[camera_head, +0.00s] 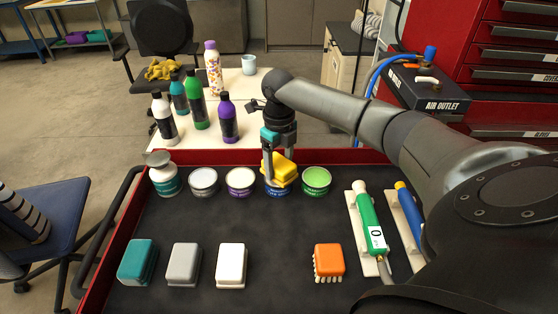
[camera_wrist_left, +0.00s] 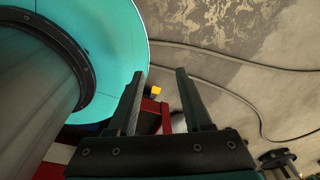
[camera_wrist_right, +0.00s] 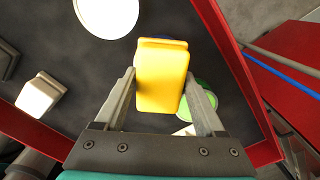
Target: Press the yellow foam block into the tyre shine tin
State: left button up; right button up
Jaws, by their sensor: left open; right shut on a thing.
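My right gripper (camera_head: 279,160) is shut on the yellow foam block (camera_head: 279,170), at the back row of tins on the black-topped cart. The block is tilted, right over the blue tin (camera_head: 277,189) and hiding most of its top. I cannot tell whether it touches the contents. The right wrist view shows the block (camera_wrist_right: 161,78) between both fingers (camera_wrist_right: 162,96). Tin labels are too small to read, so I cannot confirm which is tyre shine. My left gripper (camera_wrist_left: 158,98) is open and empty in the left wrist view, away from the tins.
A green tin (camera_head: 316,181) stands close right of the blue one; a purple-banded tin (camera_head: 240,182) stands left. Teal (camera_head: 137,262), grey (camera_head: 183,264), white (camera_head: 231,265) and orange (camera_head: 328,261) blocks lie in front. Green-handled tool (camera_head: 371,225) at right. The cart's middle is clear.

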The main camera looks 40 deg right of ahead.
aim_at(279, 162)
notch_tip(279, 162, up, 3)
jog(key=p, duration=0.2)
jog(key=shift+p, duration=0.3)
notch_tip(279, 162, up, 3)
jog(key=p, duration=0.3)
jog(key=shift+f, duration=0.1)
pick_arm(q)
notch_tip(279, 162, up, 6)
jog(key=s, duration=0.1)
jog(key=shift+s+d, duration=0.15)
jog(key=shift+d, duration=0.2)
jog(key=shift+f, duration=0.1)
